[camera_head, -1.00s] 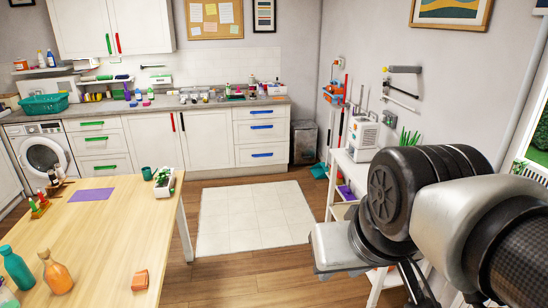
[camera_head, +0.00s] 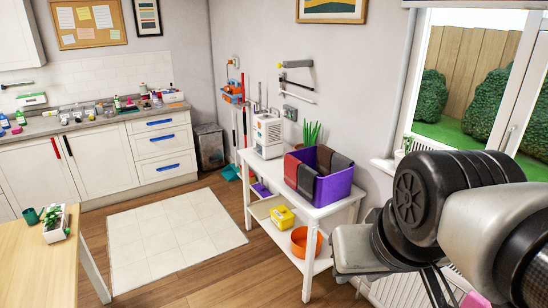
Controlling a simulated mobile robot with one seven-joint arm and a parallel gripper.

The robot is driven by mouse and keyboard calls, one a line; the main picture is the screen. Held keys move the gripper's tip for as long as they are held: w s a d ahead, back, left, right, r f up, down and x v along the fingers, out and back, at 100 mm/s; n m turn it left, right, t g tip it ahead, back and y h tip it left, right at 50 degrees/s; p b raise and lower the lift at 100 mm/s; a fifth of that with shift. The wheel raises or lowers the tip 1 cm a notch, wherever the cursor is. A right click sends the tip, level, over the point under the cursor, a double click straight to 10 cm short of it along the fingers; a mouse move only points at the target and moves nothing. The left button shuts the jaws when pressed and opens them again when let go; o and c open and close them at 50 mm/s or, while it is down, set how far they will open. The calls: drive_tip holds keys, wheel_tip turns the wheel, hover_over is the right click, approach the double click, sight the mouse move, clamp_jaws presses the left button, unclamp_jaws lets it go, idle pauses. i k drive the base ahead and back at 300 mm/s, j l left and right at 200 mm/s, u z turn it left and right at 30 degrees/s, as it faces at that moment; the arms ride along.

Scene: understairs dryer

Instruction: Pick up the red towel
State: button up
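A purple bin (camera_head: 335,186) stands on a white side table (camera_head: 272,178) against the wall, right of the picture's middle. A red towel (camera_head: 291,169) hangs over the bin's left rim. Dark grey cloths hang beside it and over the back rim. How far the towel reaches inside is hidden. My arm fills the lower right, in front of and to the right of the table. My gripper (camera_head: 436,287) points down at the bottom edge, apart from the towel. Its fingertips are cut off, so its opening does not show.
A white appliance (camera_head: 267,136) and a green plant (camera_head: 312,132) share the tabletop. A yellow box (camera_head: 282,217) and an orange bowl (camera_head: 305,242) sit on the shelf below. A wooden table (camera_head: 28,255) is at left. A pale mat (camera_head: 172,242) lies on open floor between.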

sight(291, 163)
drive_tip(key=z, duration=0.55)
drive_tip(key=i+j+z, duration=0.5)
drive_tip(key=j, duration=0.15)
drive_tip(key=i+j+z, duration=0.1)
drive_tip(key=j+z, duration=0.15)
drive_tip(key=i+j+z, duration=0.1)
drive_tip(key=j, duration=0.3)
drive_tip(key=i+j, duration=0.15)
drive_tip(key=j, duration=0.25)
drive_tip(key=i+j+z, duration=0.15)
drive_tip(key=j, duration=0.25)
drive_tip(key=i+j, duration=0.1)
drive_tip(key=j, duration=0.3)
drive_tip(key=i+j, duration=0.1)
drive_tip(key=j, duration=0.3)
drive_tip(key=i+j, duration=0.15)
drive_tip(key=j, duration=0.25)
drive_tip(key=i+j, duration=0.1)
drive_tip(key=j, duration=0.3)
drive_tip(key=i+j, duration=0.1)
drive_tip(key=j, duration=0.3)
drive_tip(key=i+j+z, duration=0.1)
drive_tip(key=j, duration=0.3)
